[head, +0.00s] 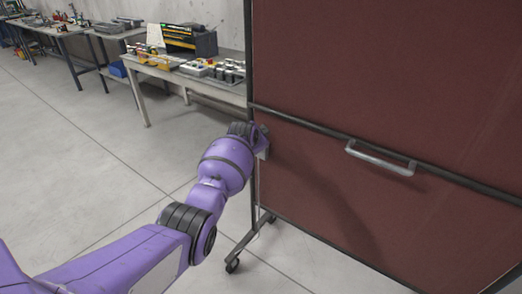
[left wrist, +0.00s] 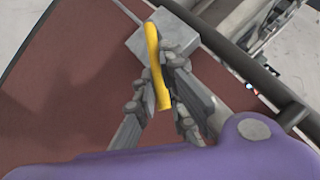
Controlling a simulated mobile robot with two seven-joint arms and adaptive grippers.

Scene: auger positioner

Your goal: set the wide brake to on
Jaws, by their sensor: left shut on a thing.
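A curved yellow lever (left wrist: 153,62) rises from a grey box (left wrist: 180,39) in the left wrist view. The box sits at the edge of the dark red panel (head: 390,90); no label on it is readable. My left gripper (left wrist: 164,88) is shut on the yellow lever, with a finger on either side of it. In the head view my left gripper (head: 262,146) is at the panel's left edge post, and the lever is hidden there behind my wrist. My right gripper is in neither view.
A metal handle (head: 381,158) sticks out from a dark crossbar on the panel. The panel stands on a wheeled foot (head: 246,240). A workbench (head: 180,77) with tool trays stands behind at the left. The floor left of the panel is clear.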

